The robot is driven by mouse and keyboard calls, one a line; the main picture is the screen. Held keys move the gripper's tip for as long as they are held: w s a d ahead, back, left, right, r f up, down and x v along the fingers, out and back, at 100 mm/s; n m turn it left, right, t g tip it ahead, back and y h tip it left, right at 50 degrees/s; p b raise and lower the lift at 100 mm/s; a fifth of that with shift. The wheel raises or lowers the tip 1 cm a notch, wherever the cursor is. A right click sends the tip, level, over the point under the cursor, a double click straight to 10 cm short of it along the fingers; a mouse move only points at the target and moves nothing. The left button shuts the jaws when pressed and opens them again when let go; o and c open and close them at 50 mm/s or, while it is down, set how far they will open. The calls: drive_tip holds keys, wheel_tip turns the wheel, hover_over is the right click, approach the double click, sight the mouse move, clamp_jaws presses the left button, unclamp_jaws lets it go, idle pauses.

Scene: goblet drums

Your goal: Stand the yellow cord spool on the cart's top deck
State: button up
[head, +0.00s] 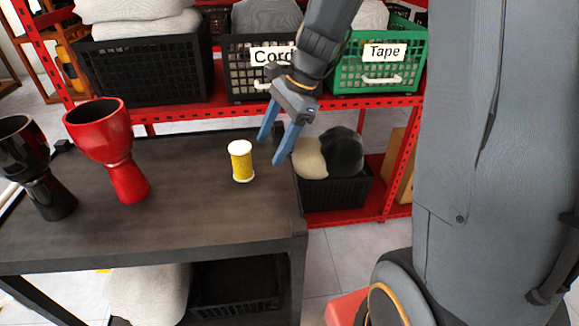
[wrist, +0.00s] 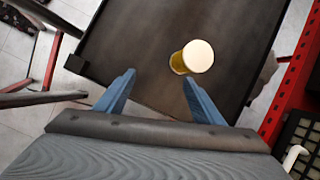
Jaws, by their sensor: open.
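The yellow cord spool (head: 241,162) has white ends and stands upright on the dark top deck of the cart (head: 190,215), right of the red goblet drum. In the wrist view the spool (wrist: 192,58) is seen from above, beyond my fingertips and towards the right one. My gripper (head: 272,150) is open and empty, above the right end of the deck, to the right of the spool in the head view. Its blue fingers also show in the wrist view (wrist: 157,80), apart from the spool.
A red goblet drum (head: 118,150) and a black goblet drum (head: 38,165) stand on the deck's left part. Behind is a red shelf (head: 190,118) with a black Cord crate (head: 240,75) and a green Tape crate (head: 385,70). The deck's front is clear.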

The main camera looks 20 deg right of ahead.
drive_tip(key=s+d+f+n+h, duration=0.1)
drive_tip(key=s+n, duration=0.3)
drive_tip(key=n, duration=0.1)
drive_tip(key=s+d+f+n+h, duration=0.1)
drive_tip(key=s+f+n+h, duration=0.1)
drive_tip(key=s+n, duration=0.3)
drive_tip(key=s+d+f+n+h, duration=0.1)
drive_tip(key=s+n, duration=0.3)
drive_tip(key=n, duration=0.1)
drive_tip(key=shift+s+d+f+h, duration=0.2)
drive_tip(key=shift+s+h, duration=0.1)
drive_tip(key=shift+s, duration=0.1)
drive_tip(key=shift+s+d+n, duration=0.15)
drive_tip(key=shift+s+n, duration=0.15)
drive_tip(key=shift+n, duration=0.3)
